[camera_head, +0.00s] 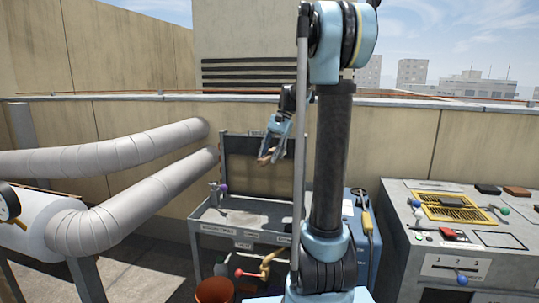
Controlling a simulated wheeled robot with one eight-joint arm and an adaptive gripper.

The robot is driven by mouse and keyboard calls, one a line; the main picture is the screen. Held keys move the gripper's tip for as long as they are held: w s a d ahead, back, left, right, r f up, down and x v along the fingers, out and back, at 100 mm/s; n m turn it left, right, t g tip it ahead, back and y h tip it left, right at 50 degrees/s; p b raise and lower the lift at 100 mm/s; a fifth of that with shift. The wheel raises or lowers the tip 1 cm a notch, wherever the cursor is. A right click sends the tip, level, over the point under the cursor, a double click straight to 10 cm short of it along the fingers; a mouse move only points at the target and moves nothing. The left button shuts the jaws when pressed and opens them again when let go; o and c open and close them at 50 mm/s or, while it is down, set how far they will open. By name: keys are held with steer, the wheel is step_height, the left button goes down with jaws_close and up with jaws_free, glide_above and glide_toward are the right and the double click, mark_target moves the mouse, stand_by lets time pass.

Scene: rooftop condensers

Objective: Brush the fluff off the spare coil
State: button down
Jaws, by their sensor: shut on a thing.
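The spare coil (240,168) appears to be the dark upright panel in a grey frame on the grey cart (212,214). Its upper part is dark and its lower part is tan; I cannot tell whether the tan is fluff. My gripper (268,152) is in front of the coil's upper right part. It is shut on a small wooden-coloured thing (264,159), which looks like a brush. I cannot tell whether this touches the coil. My arm hides the coil's right edge.
Large silver ducts (105,152) run in from the left close to the cart. A terracotta bucket (214,291) stands below the cart front. A grey control bench (455,225) with a yellow-framed filter (454,208) stands at right. A blue box stands behind my arm.

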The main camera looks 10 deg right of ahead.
steer(key=shift+f, duration=1.45)
steer(key=shift+r, duration=2.15)
steer(key=shift+f, duration=0.1)
steer(key=shift+f, duration=2.05)
steer(key=shift+r, duration=0.1)
steer(key=shift+r, duration=2.1)
steer(key=shift+s, duration=0.25)
steer(key=shift+s+a, duration=0.3)
steer(key=shift+s, duration=0.35)
